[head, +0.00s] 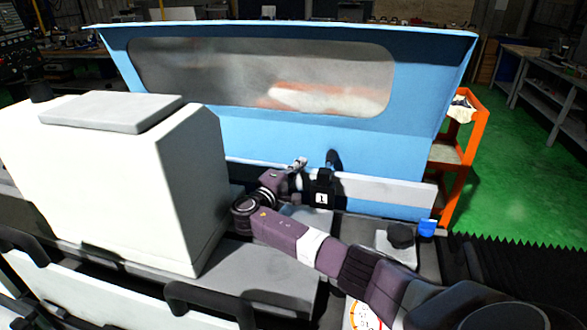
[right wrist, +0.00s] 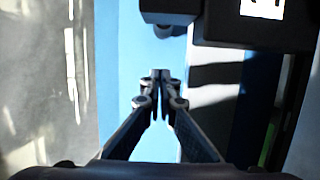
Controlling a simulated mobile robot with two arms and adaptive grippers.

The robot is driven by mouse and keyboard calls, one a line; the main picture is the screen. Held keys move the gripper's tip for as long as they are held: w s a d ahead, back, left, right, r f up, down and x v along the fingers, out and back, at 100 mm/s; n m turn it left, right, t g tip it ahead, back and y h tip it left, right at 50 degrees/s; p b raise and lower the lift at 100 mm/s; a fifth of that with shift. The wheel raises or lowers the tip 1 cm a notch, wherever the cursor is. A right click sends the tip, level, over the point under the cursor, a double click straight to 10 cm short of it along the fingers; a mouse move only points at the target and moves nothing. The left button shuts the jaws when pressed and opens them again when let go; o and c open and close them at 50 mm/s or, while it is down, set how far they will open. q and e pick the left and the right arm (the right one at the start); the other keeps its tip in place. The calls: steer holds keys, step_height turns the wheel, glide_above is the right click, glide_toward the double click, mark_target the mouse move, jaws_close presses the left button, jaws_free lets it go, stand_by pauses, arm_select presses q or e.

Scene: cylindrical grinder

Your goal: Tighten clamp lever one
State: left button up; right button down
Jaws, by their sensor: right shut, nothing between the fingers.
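The black clamp block marked 1 (head: 321,197) stands in front of the blue guard. My right gripper (head: 298,164) is just left of it, at about the height of the block's top or a little above. In the right wrist view my right gripper (right wrist: 160,76) has its fingertips together with nothing between them. There the black block (right wrist: 262,33) fills the upper right, its white label cut by the top edge. A dark rounded part (right wrist: 168,12) juts left from the block, apart from the fingertips; I cannot tell whether it is the lever. My left gripper is out of view.
A large white housing (head: 110,170) stands to the left. The blue guard with a window (head: 260,75) closes off the back. A dark round part (head: 401,235) and a small blue item (head: 427,228) sit to the right. An orange cart (head: 466,150) stands beyond.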

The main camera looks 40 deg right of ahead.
mark_target(329, 162)
steer(key=x, duration=0.3)
steer(key=shift+w+d+f, duration=0.1)
steer(key=shift+w+f, duration=0.05)
steer(key=shift+w, duration=0.1)
steer(key=s+d+p, duration=0.2)
steer(key=p, duration=0.1)
steer(key=shift+s+d, duration=0.3)
steer(key=shift+s, duration=0.05)
steer(key=shift+s+d, duration=0.1)
steer(key=shift+s, duration=0.05)
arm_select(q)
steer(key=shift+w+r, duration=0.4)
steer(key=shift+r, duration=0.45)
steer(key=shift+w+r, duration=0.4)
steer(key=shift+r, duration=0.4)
arm_select(e)
steer(key=shift+f, duration=0.1)
